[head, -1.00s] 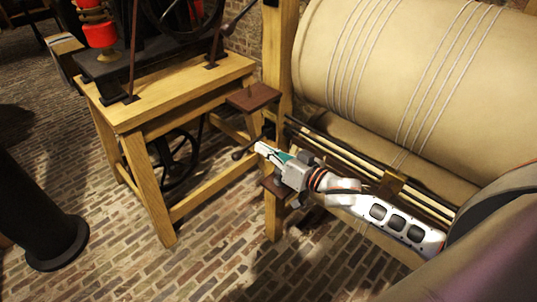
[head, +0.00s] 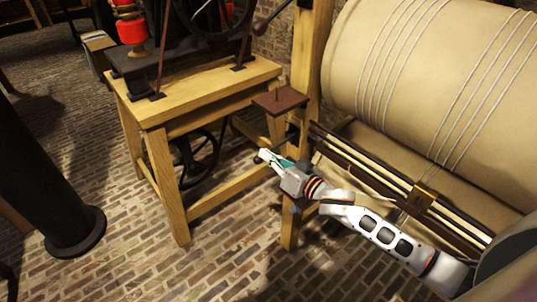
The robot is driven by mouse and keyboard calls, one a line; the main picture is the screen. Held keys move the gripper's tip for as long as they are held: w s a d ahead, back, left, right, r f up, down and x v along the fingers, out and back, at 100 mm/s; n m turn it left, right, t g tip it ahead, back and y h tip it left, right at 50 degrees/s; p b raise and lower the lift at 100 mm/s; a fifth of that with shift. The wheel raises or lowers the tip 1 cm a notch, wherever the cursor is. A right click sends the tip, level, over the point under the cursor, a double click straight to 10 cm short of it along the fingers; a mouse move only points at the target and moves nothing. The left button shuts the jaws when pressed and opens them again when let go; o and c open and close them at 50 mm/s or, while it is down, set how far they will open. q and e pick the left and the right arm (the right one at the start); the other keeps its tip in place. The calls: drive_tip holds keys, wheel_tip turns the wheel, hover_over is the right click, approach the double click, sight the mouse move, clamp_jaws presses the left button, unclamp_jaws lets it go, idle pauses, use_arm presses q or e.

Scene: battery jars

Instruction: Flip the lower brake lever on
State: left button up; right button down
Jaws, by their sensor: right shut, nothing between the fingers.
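A dark lever with a round knob (head: 258,160), which looks like the lower brake lever, shows low beside the wooden post. Most of it is hidden behind my right gripper, so I cannot tell its angle. My right gripper (head: 264,155) is shut and empty, with its fingertips right at the knob. I cannot tell whether they touch it. Another dark lever (head: 264,24) shows at the top beside the post and may be the upper one. My left gripper is not in view.
A wooden post (head: 307,70) with a brown plate (head: 280,100) stands just behind my gripper. A large roped drum (head: 430,80) fills the right. A wooden bench (head: 180,105) with machinery stands left. A black column (head: 45,180) is at far left. Brick floor is clear in front.

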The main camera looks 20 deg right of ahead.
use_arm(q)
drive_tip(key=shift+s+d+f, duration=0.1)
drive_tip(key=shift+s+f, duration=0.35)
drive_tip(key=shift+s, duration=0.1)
use_arm(e)
drive_tip(key=f+n, duration=0.1)
drive_tip(key=n, duration=0.1)
drive_tip(key=shift+f+n+h, duration=0.3)
drive_tip(key=shift+f, duration=0.05)
